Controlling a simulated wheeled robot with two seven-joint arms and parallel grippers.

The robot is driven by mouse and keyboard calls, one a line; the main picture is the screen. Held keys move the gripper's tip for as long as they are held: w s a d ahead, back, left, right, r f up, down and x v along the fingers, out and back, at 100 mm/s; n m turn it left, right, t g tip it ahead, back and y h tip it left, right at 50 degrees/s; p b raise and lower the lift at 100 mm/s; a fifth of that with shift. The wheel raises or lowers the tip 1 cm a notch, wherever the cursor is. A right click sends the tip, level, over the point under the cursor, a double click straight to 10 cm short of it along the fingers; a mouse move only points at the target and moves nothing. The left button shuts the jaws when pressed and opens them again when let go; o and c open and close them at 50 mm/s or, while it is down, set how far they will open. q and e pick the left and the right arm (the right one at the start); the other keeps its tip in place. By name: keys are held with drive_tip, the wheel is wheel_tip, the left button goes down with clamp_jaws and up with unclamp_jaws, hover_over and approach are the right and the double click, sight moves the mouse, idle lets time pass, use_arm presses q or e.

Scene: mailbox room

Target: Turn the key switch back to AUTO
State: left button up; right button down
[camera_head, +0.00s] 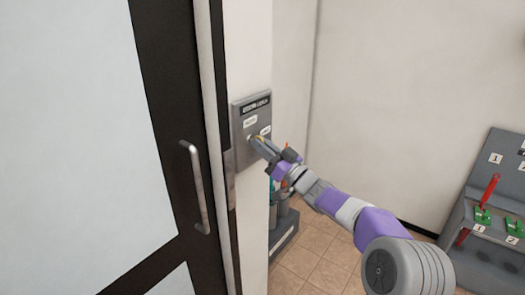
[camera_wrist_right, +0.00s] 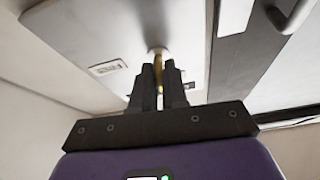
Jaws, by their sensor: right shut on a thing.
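The key switch panel (camera_head: 240,118) is a grey plate on the narrow wall beside the door, with a dark title strip and two small white labels. The plate also shows in the right wrist view (camera_wrist_right: 125,35). A brass-coloured key (camera_wrist_right: 158,62) sits in the switch in the middle of the plate. My right gripper (camera_head: 256,141) is at the plate, and in the right wrist view its dark fingers (camera_wrist_right: 159,75) are shut on the key from both sides. The label wording is too small to read surely. My left gripper is not in view.
A glazed door with a dark frame and metal handle (camera_head: 197,188) stands left of the panel. A grey rack with bottle-like items (camera_head: 282,215) is below, behind my right arm. A grey console with red and green levers (camera_head: 490,195) stands at the right. Tiled floor lies between.

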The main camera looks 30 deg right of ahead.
drive_tip(key=shift+n+y, duration=0.4)
drive_tip(key=shift+n, duration=0.7)
drive_tip(key=c, duration=1.2)
unclamp_jaws()
drive_tip(key=shift+c, duration=0.2)
drive_tip(key=v, duration=0.7)
drive_tip(key=shift+s+d, duration=0.2)
drive_tip(key=shift+f, duration=0.2)
